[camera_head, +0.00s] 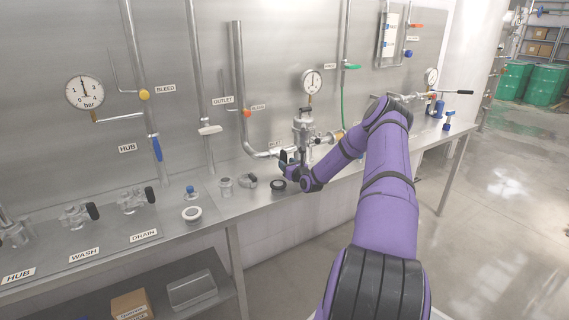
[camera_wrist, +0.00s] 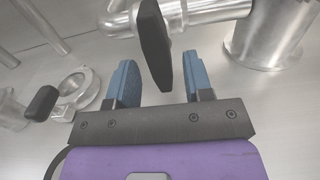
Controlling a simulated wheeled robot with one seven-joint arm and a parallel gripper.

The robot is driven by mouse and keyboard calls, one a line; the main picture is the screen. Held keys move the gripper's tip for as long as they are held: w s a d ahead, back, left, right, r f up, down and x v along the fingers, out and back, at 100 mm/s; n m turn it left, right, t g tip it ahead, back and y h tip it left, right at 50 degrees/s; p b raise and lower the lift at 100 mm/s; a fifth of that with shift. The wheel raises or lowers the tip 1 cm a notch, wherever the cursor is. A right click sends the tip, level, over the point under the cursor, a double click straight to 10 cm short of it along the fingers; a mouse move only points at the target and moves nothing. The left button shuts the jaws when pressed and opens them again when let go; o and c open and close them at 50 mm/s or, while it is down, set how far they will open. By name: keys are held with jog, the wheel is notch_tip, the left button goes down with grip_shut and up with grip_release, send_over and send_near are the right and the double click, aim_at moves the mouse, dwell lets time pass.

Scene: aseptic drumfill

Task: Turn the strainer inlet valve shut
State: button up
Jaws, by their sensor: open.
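The steel strainer (camera_head: 303,128) stands on the bench below a gauge, joined to a bent pipe on its left. In the wrist view, a black valve lever (camera_wrist: 154,42) hangs from a steel fitting (camera_wrist: 122,20) on the horizontal pipe, its free end towards me. My gripper (camera_wrist: 160,82) is open, with one blue finger on each side of the lever's lower end and a visible gap on both sides. In the head view my gripper (camera_head: 285,162) is beside the strainer's lower left, and it and my wrist largely hide the lever there.
A steel cylinder (camera_wrist: 268,35) is close right of my fingers. A clamp ring (camera_wrist: 75,92) and a small part with a black handle (camera_wrist: 42,102) lie to the left. Loose fittings, including a white ring (camera_head: 192,213), sit along the bench front. The wall is close behind.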

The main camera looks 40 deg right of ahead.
jog(key=v, duration=0.8)
dwell(0.4)
